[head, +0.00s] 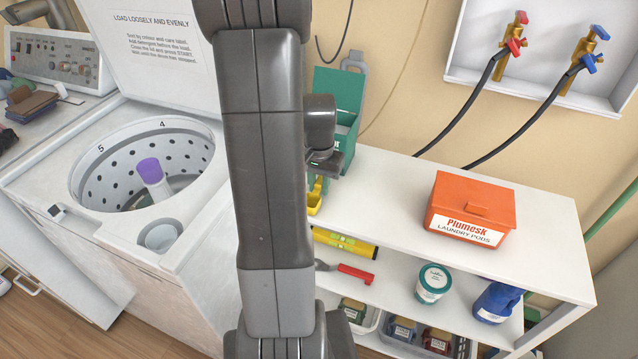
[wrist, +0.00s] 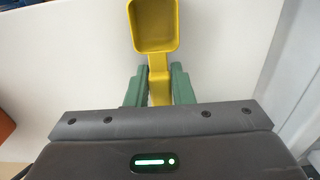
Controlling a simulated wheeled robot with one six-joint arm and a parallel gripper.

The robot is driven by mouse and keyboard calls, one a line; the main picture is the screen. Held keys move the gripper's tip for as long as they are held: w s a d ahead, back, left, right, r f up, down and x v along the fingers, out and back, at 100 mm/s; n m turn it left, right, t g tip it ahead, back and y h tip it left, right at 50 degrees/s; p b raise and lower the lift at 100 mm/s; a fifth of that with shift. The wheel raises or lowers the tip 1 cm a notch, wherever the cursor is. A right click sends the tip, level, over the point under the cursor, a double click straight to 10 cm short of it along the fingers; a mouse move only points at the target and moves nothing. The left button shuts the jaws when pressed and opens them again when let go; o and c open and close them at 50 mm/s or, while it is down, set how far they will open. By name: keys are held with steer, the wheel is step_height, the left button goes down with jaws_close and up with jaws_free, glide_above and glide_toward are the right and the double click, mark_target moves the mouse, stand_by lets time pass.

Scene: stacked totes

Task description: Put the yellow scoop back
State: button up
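The yellow scoop (wrist: 155,28) is in the wrist view, its bowl toward the top and its handle between my gripper's green fingers (wrist: 159,88). The fingers press on both sides of the handle, with no clear gap. In the head view the scoop (head: 314,200) shows only partly, beside my dark arm, over the left end of the white shelf top. My gripper (head: 318,182) is mostly hidden there. A green box (head: 349,133) with its lid raised stands just behind the gripper; its inside is largely hidden.
An orange pods box (head: 470,208) sits on the white shelf unit (head: 385,180). An open washer (head: 95,205) is left. The shelf top's middle is clear.

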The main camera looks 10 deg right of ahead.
mark_target(319, 183)
steer(key=o, duration=0.3)
steer(key=shift+o, duration=0.2)
steer(key=shift+r, duration=0.15)
step_height(319, 183, up, 12)
stand_by(0.3)
